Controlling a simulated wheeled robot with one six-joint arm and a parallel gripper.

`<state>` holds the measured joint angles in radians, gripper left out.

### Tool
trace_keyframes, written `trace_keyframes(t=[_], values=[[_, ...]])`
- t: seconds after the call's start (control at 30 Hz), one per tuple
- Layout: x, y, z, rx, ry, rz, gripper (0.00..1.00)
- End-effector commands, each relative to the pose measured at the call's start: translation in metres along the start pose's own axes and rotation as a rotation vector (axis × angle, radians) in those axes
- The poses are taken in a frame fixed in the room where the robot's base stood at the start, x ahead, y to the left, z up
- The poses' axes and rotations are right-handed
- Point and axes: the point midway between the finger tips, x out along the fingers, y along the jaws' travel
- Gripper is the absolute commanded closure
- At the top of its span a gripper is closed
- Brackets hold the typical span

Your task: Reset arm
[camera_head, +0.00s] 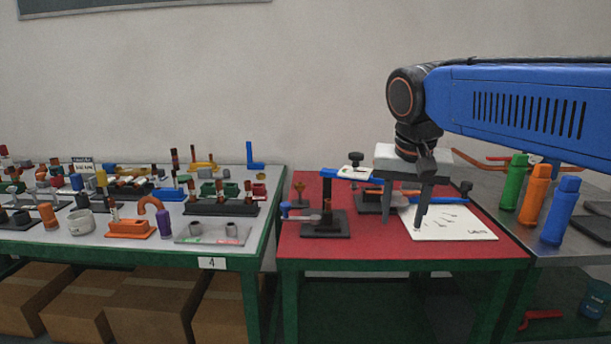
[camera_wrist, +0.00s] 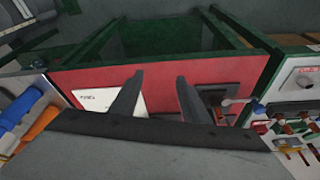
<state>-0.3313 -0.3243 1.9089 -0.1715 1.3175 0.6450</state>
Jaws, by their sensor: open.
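My gripper (camera_head: 404,222) hangs from my blue arm above the red table (camera_head: 300,258) in the head view. Its two dark fingers point down, apart, with nothing between them. In the wrist view my gripper (camera_wrist: 157,92) shows both fingers spread over the red tabletop (camera_wrist: 85,85). In the head view the fingers overlap the left part of a white printed sheet (camera_head: 470,229) on the table. I cannot tell the exact height of the fingertips above the table.
Left of the gripper stand a dark-based fixture (camera_head: 326,228) and a second dark fixture (camera_head: 368,203). Green (camera_head: 513,182), orange (camera_head: 535,194) and blue (camera_head: 559,212) bottles stand on the grey table at right. The left table (camera_head: 150,257) holds many small parts. The red table's front left is clear.

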Motion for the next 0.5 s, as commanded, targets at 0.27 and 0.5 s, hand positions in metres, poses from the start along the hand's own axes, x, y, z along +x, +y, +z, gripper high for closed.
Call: trace_keyframes(t=[0.27, 0.5], values=[[0.045, 0.071, 0.070, -0.107, 0.029, -0.051, 0.58], [0.094, 0.115, 0.137, -0.198, 0.070, -0.082, 0.58]])
